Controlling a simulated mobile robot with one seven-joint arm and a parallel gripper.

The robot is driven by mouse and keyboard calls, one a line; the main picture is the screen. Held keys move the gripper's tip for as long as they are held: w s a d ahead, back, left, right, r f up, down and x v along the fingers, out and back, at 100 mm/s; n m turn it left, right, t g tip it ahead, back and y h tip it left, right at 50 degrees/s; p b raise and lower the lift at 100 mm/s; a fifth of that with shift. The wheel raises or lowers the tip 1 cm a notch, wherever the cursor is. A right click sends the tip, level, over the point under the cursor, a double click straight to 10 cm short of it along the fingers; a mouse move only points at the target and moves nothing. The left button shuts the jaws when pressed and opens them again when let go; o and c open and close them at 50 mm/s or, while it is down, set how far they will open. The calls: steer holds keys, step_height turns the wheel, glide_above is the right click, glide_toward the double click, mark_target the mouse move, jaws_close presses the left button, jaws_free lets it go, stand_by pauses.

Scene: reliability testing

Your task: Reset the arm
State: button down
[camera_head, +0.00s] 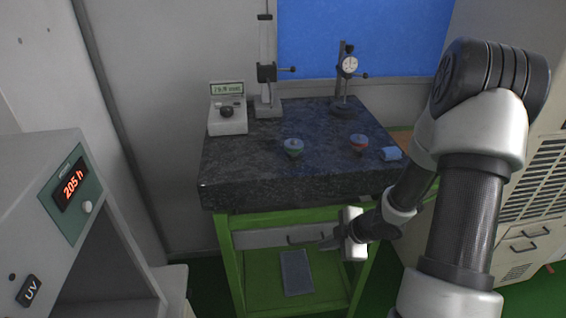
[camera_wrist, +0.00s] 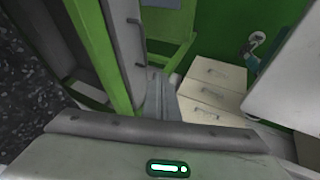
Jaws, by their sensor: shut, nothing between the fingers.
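My gripper (camera_head: 328,243) shows in the head view in front of the green bench, beside its drawer front and below the stone top. Its fingers are together and hold nothing. In the wrist view the closed fingers (camera_wrist: 158,95) point past the green frame toward the floor. My arm is bent, rising on the right and reaching down and left to the gripper. The dark stone slab (camera_head: 250,165) rests on the green bench (camera_head: 232,262).
On the slab stand a white display box (camera_head: 228,118), a dial gauge stand (camera_head: 349,66), a green-marked piece (camera_head: 293,147), a red-marked piece (camera_head: 359,144) and a blue item (camera_head: 391,154). A UV cabinet (camera_head: 70,190) is left. Cream drawers (camera_wrist: 212,92) stand beside the bench.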

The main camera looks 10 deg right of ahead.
steer(key=w+d+r+m+t+h, duration=0.1)
steer(key=d+r+m+h, duration=0.2)
steer(key=r, duration=0.9)
steer(key=w+d+r+m+t+h, duration=0.15)
steer(key=r+m+h, duration=0.3)
steer(key=r, duration=0.85)
steer(key=s+a+r+m+y, duration=0.1)
steer(key=s+a+r+m, duration=0.1)
steer(key=s, duration=0.5)
steer(key=s+a+r+m+g+y, duration=0.1)
steer(key=s+a+r+m, duration=0.2)
steer(key=s, duration=0.4)
steer(key=s+a+r+m+g+y, duration=0.1)
steer(key=s+a+r+m, duration=0.1)
steer(key=s+a+m, duration=0.2)
steer(key=s+a, duration=0.1)
steer(key=s, duration=0.2)
steer(key=shift+s+a+r+m, duration=0.2)
steer(key=shift+s+r+m, duration=0.05)
steer(key=shift+r+m, duration=0.15)
